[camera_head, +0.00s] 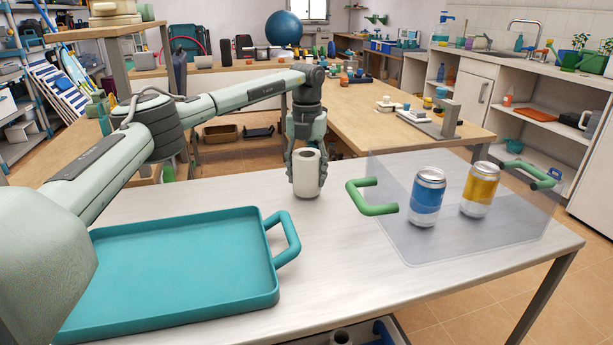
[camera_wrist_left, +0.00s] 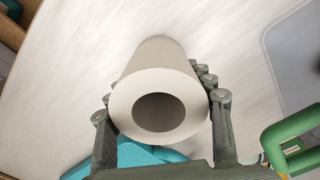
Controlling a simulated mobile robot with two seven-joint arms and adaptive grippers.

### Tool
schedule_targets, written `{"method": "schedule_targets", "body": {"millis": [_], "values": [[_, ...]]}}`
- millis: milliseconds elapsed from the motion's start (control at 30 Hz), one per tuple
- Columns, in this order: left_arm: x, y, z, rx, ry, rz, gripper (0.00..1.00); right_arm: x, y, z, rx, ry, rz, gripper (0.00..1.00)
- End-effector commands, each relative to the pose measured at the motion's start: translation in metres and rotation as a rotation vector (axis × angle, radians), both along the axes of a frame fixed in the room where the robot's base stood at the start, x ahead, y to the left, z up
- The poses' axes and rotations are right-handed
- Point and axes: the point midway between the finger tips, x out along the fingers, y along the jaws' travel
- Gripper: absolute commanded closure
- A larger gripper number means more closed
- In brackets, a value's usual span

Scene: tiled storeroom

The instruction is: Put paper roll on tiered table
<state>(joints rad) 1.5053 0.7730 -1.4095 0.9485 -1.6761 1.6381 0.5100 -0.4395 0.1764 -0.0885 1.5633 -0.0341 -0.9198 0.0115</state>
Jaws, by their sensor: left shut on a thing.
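The white paper roll (camera_head: 306,175) stands upright at the far edge of the light tabletop (camera_head: 330,235), between the teal tray and the clear tray. My left gripper (camera_head: 307,168) comes down over it from above, with its fingers shut on the roll's two sides. In the left wrist view the roll (camera_wrist_left: 159,100) shows its open hollow end, with the gripper's fingers (camera_wrist_left: 165,110) on both sides. The roll's lower end appears to be on or very near the tabletop. A lower level shows partly under the table's front edge. My right gripper is not in view.
A teal tray (camera_head: 180,265) with a raised handle fills the table's left part. A clear tray (camera_head: 440,250) with green handles holds a blue can (camera_head: 427,198) and a yellow can (camera_head: 479,190) on the right. A wooden table (camera_head: 385,125) stands behind.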

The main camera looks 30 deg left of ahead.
Motion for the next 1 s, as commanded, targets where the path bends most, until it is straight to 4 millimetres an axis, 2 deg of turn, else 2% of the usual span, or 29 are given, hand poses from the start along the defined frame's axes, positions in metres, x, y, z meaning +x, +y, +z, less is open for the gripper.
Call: {"method": "schedule_targets", "body": {"millis": [100,433,467,600,867,1000], "values": [[-0.0001,0.0000,-0.0098,-0.001,0.000,0.000,0.79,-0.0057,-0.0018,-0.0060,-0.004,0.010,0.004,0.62],[0.0000,0.0001,-0.0133,-0.001,-0.001,0.000,0.79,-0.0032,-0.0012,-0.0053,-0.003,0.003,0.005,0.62],[0.0000,0.0001,-0.0129,-0.001,-0.001,0.000,0.43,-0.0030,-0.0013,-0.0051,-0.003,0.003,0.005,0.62],[0.0000,0.0001,-0.0129,-0.001,-0.001,0.000,0.26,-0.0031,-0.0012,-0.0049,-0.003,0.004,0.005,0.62],[0.0000,0.0001,-0.0126,-0.001,-0.001,0.000,0.26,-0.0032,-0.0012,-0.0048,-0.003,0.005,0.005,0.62],[0.0003,0.0000,-0.0057,-0.001,-0.003,0.000,0.26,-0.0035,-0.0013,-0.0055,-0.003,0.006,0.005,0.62]]}}
